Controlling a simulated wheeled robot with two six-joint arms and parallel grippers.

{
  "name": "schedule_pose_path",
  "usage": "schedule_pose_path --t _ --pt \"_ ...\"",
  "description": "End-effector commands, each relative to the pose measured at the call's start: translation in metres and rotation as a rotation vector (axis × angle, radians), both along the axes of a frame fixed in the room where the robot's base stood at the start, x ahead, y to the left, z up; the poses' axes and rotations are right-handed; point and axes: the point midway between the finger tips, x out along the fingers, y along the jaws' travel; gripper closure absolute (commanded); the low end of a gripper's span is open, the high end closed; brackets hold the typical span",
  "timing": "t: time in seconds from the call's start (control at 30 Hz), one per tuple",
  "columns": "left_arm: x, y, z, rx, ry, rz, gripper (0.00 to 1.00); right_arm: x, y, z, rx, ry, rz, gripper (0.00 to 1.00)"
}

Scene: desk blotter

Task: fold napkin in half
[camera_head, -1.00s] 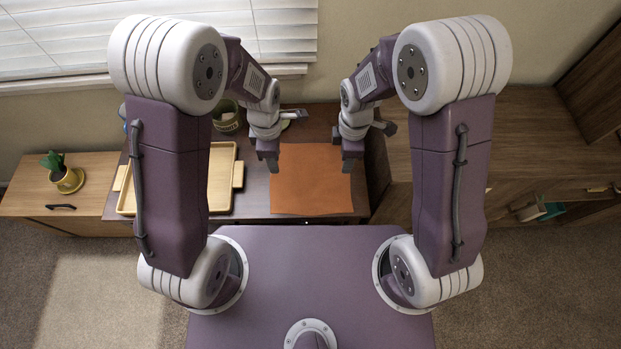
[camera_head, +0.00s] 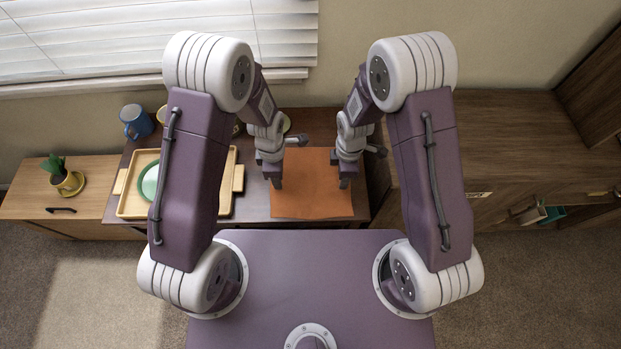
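The napkin (camera_head: 312,200) is an orange-brown square cloth lying spread out on the dark desk, close to its front edge. My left gripper (camera_head: 276,182) is over the napkin's left side, fingers pointing down. My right gripper (camera_head: 344,182) is over its right side, also pointing down. Both fingertips are at or very near the cloth. The fingers are small and seen from above, so I cannot tell whether they are open or pinching cloth. Parts of the napkin's left and right sides are hidden under the grippers.
A tan tray (camera_head: 226,205) with a green-rimmed plate (camera_head: 148,183) lies left of the napkin. A blue mug (camera_head: 136,122) stands behind the tray. A potted plant (camera_head: 62,174) is on the cabinet at far left. A wooden cabinet (camera_head: 490,140) stands at right.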

Motion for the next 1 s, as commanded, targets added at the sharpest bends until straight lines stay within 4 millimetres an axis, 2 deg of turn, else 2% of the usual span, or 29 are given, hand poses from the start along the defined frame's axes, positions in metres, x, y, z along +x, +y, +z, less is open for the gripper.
schedule_pose_path --t 0.07,0.37,0.77,1.0 --pt "0.000 0.000 -0.007 0.000 0.000 0.000 0.58 0.000 0.000 -0.007 0.000 0.000 0.000 0.58" --pt "0.000 0.000 -0.003 0.000 0.001 0.000 1.00 0.000 0.000 -0.003 0.000 0.001 0.000 1.00" --pt "-0.001 0.000 -0.003 0.001 0.002 0.000 1.00 -0.001 0.000 -0.003 -0.001 0.002 0.000 1.00" --pt "0.000 0.000 0.015 0.000 0.001 0.000 1.00 -0.001 0.000 0.015 -0.001 0.002 0.000 1.00"
